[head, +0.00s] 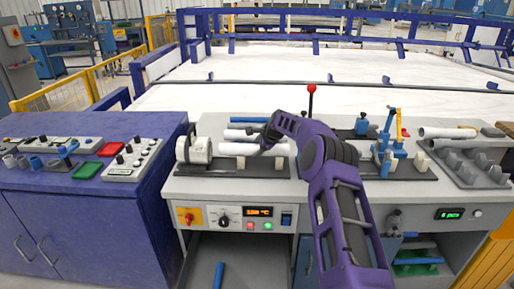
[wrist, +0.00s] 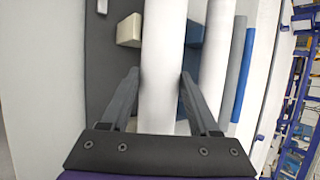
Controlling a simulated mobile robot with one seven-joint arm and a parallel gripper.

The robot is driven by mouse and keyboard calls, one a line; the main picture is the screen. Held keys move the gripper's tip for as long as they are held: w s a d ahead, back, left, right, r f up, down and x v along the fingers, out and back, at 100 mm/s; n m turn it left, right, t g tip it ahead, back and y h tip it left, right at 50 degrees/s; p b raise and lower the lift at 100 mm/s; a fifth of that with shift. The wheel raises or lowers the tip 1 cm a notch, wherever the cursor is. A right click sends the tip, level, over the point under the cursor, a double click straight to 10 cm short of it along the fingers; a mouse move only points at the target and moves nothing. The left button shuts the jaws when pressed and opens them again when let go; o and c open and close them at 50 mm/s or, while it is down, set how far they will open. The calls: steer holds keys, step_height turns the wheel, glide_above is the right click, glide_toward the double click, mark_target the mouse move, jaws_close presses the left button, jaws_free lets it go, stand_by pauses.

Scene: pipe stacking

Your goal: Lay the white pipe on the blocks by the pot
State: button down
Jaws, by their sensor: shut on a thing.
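My gripper (wrist: 160,76) is shut on a white pipe (wrist: 163,40), with one dark finger on each side of it in the wrist view. In the head view the held pipe (head: 238,149) lies level, its left end close to the white pot-like unit (head: 199,150) on the left of the bench. A cream block (wrist: 130,30) and a blue block (wrist: 194,34) show on either side of the pipe in the wrist view. Whether the pipe touches them I cannot tell. My arm hides part of the bench to the right of the pipe.
Behind the held pipe lie another white pipe (wrist: 216,60) and a blue pipe (wrist: 242,75). A blue clamp fixture (head: 386,140) stands right of my arm, with a grey rack (head: 468,168) further right. A control panel (head: 240,217) is on the bench front.

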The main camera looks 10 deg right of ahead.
steer(key=shift+c, duration=0.2)
jaws_free()
